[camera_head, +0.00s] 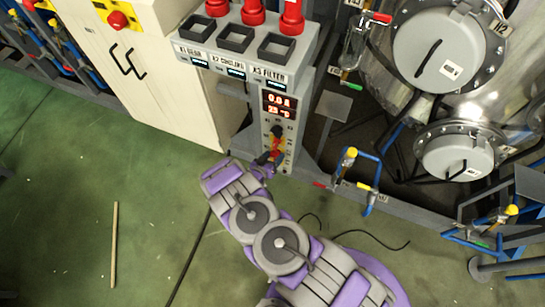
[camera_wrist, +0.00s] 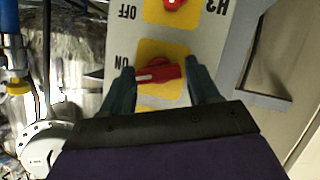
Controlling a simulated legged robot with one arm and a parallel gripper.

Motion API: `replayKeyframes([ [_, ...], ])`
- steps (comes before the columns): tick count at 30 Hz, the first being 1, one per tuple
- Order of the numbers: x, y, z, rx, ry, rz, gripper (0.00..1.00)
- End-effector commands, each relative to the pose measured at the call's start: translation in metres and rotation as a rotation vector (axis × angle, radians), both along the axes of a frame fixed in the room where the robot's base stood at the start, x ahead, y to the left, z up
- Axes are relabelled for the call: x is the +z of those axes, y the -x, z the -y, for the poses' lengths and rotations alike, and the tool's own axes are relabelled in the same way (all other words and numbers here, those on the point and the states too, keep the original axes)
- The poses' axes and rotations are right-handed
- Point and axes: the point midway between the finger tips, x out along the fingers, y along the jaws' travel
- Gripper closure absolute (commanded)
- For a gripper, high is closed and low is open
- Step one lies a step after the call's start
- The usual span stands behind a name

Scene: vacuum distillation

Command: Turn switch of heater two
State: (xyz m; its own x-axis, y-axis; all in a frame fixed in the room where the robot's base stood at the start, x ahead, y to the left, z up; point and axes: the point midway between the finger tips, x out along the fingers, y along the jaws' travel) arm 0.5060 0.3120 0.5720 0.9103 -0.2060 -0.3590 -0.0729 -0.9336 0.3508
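The switch panel shows upside down in the wrist view, with yellow plates and red knobs. A red switch (camera_wrist: 158,73) on a yellow plate lies between the fingers of my gripper (camera_wrist: 160,68); its bar runs roughly across from finger to finger. The fingers are apart, one on each side; I cannot tell whether they touch it. ON is printed beside it, but no heater number shows for it. Another red switch (camera_wrist: 174,4), near the H3 label (camera_wrist: 218,7), is cut by the top edge. In the head view my gripper (camera_head: 270,157) is at the panel's lower part.
The control column (camera_head: 283,105) carries a red display and red buttons on top. A cream cabinet (camera_head: 160,80) stands to its left. Blue pipes with yellow valves (camera_head: 350,155) and steel vessels (camera_head: 440,50) are to its right. A wooden stick (camera_head: 114,245) lies on the green floor.

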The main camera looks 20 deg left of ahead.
Motion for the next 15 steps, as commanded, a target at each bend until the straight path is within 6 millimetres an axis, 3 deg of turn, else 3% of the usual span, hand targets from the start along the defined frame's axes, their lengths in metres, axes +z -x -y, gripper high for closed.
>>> replayKeyframes([
  [12,-0.0003,0.0,-0.0009,0.002,-0.001,-0.001,0.79],
  [15,0.0002,-0.0001,-0.0006,0.002,-0.006,0.0,0.79],
])
